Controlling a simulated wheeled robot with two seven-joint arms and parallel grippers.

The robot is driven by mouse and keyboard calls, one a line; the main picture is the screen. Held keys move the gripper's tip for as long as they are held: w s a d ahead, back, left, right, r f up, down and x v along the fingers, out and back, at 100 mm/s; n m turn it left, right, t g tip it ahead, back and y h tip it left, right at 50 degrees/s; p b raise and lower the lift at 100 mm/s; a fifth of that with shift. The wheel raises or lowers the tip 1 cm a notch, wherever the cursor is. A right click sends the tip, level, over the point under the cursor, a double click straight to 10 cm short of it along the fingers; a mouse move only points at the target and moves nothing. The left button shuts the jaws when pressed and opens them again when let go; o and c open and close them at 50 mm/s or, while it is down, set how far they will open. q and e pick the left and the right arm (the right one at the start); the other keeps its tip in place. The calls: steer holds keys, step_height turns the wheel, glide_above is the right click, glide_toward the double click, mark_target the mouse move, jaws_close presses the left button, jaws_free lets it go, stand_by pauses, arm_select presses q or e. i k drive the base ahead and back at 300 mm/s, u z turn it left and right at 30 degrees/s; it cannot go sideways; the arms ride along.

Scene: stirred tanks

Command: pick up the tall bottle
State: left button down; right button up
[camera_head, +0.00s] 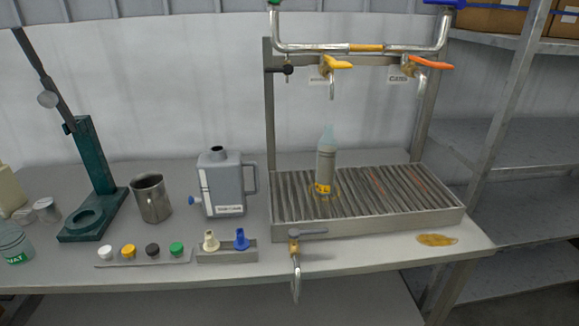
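A tall bottle (326,163) stands upright on the slatted metal drain rack (400,190), left of the rack's middle. It has a pale translucent top, a grey body and a yellow label near its base. It stands below the yellow-handled tap (335,64), apart from it. Neither of my grippers shows in the head view. Nothing hides the bottle.
A grey jug (225,180) and a metal mug (152,200) stand left of the rack. A holder with a cream and a blue nozzle (241,240) and a row of caps lie in front. A yellow-brown puddle (437,240) lies right.

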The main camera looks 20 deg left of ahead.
mark_target(327, 147)
steer(key=u, duration=0.8)
steer(key=i, duration=0.4)
